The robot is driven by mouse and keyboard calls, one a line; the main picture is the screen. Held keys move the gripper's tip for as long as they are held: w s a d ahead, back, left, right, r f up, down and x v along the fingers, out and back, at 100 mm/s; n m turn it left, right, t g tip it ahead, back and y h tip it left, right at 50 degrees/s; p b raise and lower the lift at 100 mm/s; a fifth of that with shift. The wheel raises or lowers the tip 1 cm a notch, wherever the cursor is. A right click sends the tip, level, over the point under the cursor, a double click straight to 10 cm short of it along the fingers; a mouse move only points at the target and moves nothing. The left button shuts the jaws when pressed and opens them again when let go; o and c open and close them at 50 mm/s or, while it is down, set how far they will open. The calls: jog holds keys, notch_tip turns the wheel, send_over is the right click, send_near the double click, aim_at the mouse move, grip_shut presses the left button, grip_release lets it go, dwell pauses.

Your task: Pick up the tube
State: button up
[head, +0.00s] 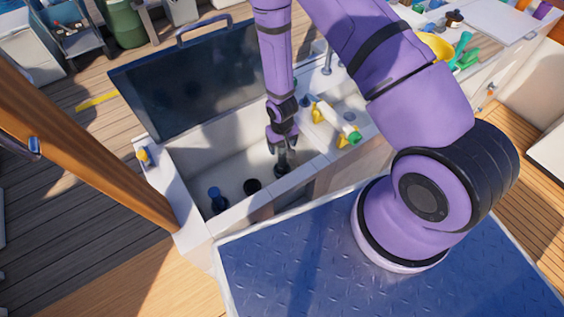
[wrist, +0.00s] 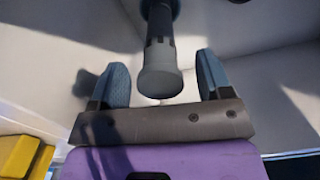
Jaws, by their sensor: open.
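My gripper (head: 281,146) reaches down into the open white hatch bin. In the wrist view its two blue-padded fingers (wrist: 162,68) are spread apart. A dark tube with a grey rounded end (wrist: 160,78) lies between them in the picture, with a visible gap on each side. The head view shows the dark tube (head: 282,168) just below the fingertips, near the front wall of the bin. Its lower part is hard to make out in the head view. I cannot tell how far down between the fingers its end reaches.
The bin's white walls (head: 192,207) surround the gripper closely. A blue cylindrical thing (head: 217,200) and a dark round thing (head: 252,187) are in the bin to the left. The dark lid (head: 190,80) stands open behind. Yellow-and-white items (head: 336,122) lie to the right.

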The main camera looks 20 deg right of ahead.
jog(key=shift+f, duration=0.3)
jog(key=shift+c, duration=0.5)
grip_shut()
jog(key=shift+r, duration=0.1)
